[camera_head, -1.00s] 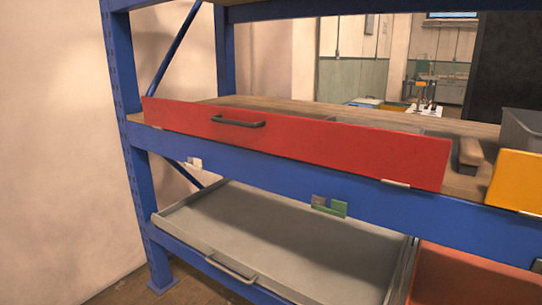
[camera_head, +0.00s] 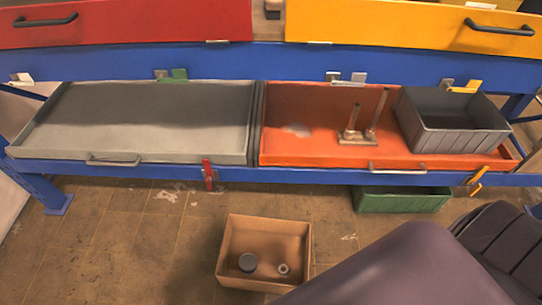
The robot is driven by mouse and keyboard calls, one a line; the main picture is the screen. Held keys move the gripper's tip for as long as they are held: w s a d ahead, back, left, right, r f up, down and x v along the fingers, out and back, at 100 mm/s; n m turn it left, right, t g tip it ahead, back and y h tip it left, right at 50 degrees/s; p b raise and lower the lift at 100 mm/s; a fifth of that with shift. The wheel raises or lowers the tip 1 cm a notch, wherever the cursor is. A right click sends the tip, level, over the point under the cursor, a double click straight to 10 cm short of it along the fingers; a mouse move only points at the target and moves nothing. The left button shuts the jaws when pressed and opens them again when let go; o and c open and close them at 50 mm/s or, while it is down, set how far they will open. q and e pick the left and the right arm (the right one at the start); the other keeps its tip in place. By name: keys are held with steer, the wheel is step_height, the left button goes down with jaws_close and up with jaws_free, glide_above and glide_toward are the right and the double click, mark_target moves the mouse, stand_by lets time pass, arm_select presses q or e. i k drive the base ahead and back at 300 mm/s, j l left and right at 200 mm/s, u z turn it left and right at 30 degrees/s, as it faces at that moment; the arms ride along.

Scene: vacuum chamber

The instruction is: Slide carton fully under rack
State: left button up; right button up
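An open brown cardboard carton (camera_head: 229,247) stands on the floor in front of the blue rack (camera_head: 230,172). Two small round parts, one dark (camera_head: 247,262) and one grey ring (camera_head: 283,268), lie inside it. Floor shows between the carton's far edge and the rack's lower beam, and no part of the rack covers the carton in this view. The carton's near right corner is close to or behind a dark purple arm link of mine. Neither of my grippers shows.
A green bin (camera_head: 402,200) sits on the floor under the rack's right part. The lower shelf holds a grey tray (camera_head: 140,120) and an orange tray (camera_head: 300,110) with a grey bin (camera_head: 455,138). Red (camera_head: 125,24) and yellow (camera_head: 400,28) drawers are above. Floor left of the carton is clear.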

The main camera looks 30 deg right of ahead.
mark_target(273, 242)
steer(key=k+l+z, duration=0.1)
steer(key=k+z, duration=0.15)
steer(key=k, duration=0.15)
steer(key=k+l+z, duration=0.2)
steer(key=k, duration=0.25)
